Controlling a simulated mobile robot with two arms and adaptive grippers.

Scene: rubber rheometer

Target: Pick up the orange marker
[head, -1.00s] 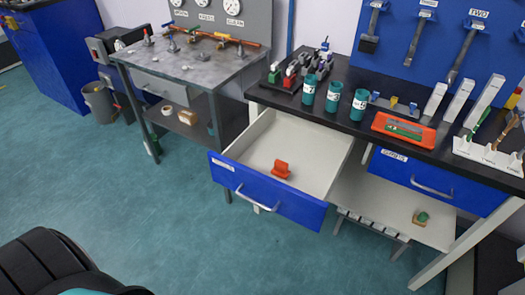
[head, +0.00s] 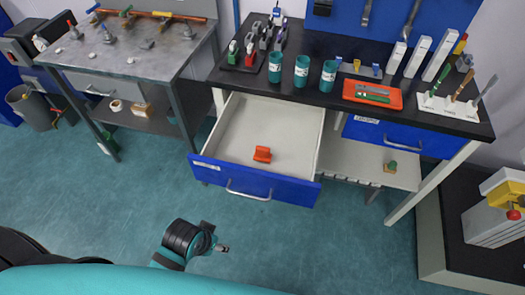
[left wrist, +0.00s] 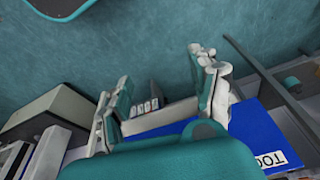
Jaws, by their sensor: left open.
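No thing in the head view can be told for certain as the orange marker. A small orange-red piece (head: 262,155) lies in the open drawer (head: 250,108). A white stand (head: 447,111) on the bench's right end holds upright slim tools, one with an orange-brown handle (head: 461,88). My left gripper (head: 222,248) is low in front of the drawer, above the floor and apart from everything. In the left wrist view its two fingers (left wrist: 162,80) are spread and nothing is between them. My right gripper is out of view.
The drawer's blue front (head: 258,184) sticks out from the black bench (head: 300,30). An orange tray (head: 373,94), teal cups (head: 301,70) and a rack of coloured pieces (head: 243,58) stand on the bench. A grey metal table (head: 135,65) is at the left. Floor in front is clear.

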